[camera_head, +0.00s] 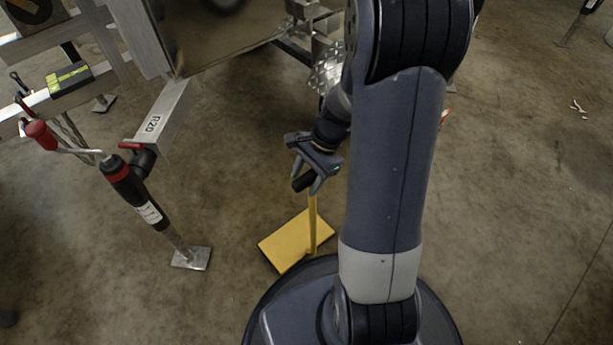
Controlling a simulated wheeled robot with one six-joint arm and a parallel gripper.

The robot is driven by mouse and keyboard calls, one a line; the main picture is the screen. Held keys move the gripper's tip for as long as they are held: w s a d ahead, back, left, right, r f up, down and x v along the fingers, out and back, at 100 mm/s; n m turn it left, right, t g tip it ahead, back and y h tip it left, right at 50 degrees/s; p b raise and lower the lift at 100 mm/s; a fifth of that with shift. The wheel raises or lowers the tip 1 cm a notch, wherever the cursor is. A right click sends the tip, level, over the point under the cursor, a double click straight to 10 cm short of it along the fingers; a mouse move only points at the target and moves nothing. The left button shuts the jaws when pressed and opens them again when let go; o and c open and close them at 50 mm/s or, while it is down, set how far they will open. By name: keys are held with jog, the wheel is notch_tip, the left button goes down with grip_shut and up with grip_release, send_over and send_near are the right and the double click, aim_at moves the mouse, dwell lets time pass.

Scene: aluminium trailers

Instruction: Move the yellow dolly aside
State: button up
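The yellow dolly (289,243) has a flat yellow platform on the concrete floor. Its thin yellow post (312,222) rises from the platform's right side to a dark grip (303,182) at the top. My gripper (308,178) is at the top of the post, with its fingers on either side of the dark grip. The view does not show whether the fingers press on the grip or only surround it. My round base covers the floor just in front of the platform and may hide its near corner.
A trailer frame marked R20 (153,124) stands at the upper left. Its black jack leg (140,193) ends in a metal foot (192,258) left of the dolly. A red-handled crank (42,135) sticks out. Open floor (520,190) lies to the right.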

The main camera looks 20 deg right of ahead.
jog(key=shift+r, duration=0.15)
jog(key=p+v, duration=0.5)
jog(key=v, duration=0.7)
jog(key=shift+p, duration=0.35)
